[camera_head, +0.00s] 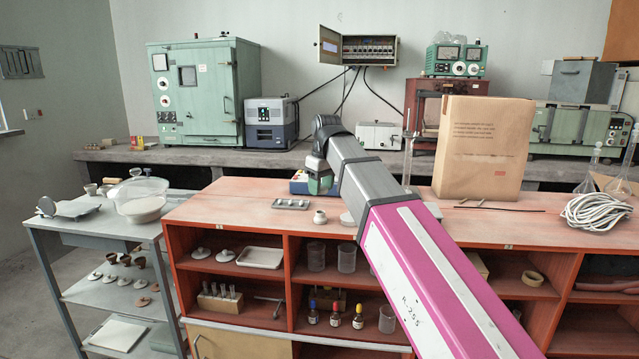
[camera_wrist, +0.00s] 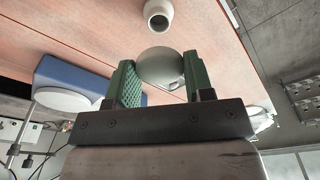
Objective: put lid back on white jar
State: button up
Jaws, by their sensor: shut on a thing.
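My gripper (camera_head: 319,188) is above the orange-red bench top, with its green fingers pointing down. In the wrist view it is shut on a smooth, pale, rounded lid (camera_wrist: 160,66), which sits between the two green finger pads. The lid cannot be made out in the head view. The small white jar (camera_head: 320,217) stands upright on the bench, in front of and below my gripper. In the wrist view the jar (camera_wrist: 158,13) shows its round, dark open mouth at the top edge, apart from the lid.
A blue device (camera_head: 299,184) with a white round plate is close behind my gripper. A whitish object (camera_head: 347,219) is partly hidden by my arm. A large brown package (camera_head: 484,148) stands to the right.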

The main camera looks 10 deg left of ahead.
jog(key=shift+f, duration=2.8)
jog(key=shift+f, duration=0.15)
jog(key=o, duration=1.4)
jog(key=shift+r, duration=3.5)
grip_shut()
